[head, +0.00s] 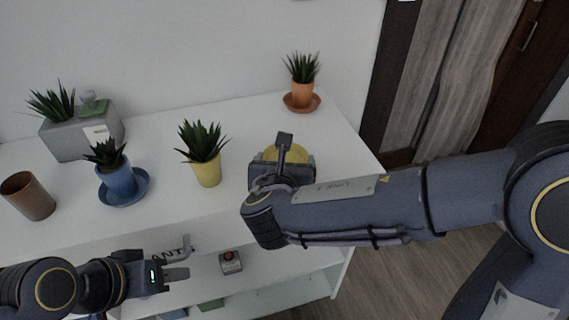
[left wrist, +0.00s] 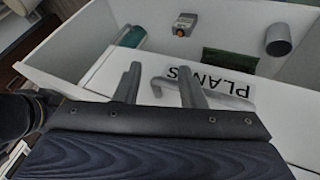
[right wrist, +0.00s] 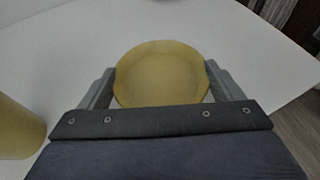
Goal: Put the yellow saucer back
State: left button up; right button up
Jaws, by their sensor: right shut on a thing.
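The yellow saucer (right wrist: 160,75) lies between the two fingers of my right gripper (right wrist: 165,88) in the right wrist view. In the head view the saucer (head: 290,153) shows partly behind my right gripper (head: 284,160), over the right part of the white desk top. The right gripper is shut on the saucer. Whether the saucer touches the desk is hard to tell. A yellow pot (head: 207,172) with a spiky plant stands on the desk left of the saucer.
A blue pot (head: 118,181) on a blue saucer, a brown cup (head: 30,197) and a grey planter (head: 80,137) stand to the left. An orange pot (head: 302,95) on its saucer stands at the back right.

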jog(key=shift+r, duration=0.1)
jog(key=o, duration=0.8)
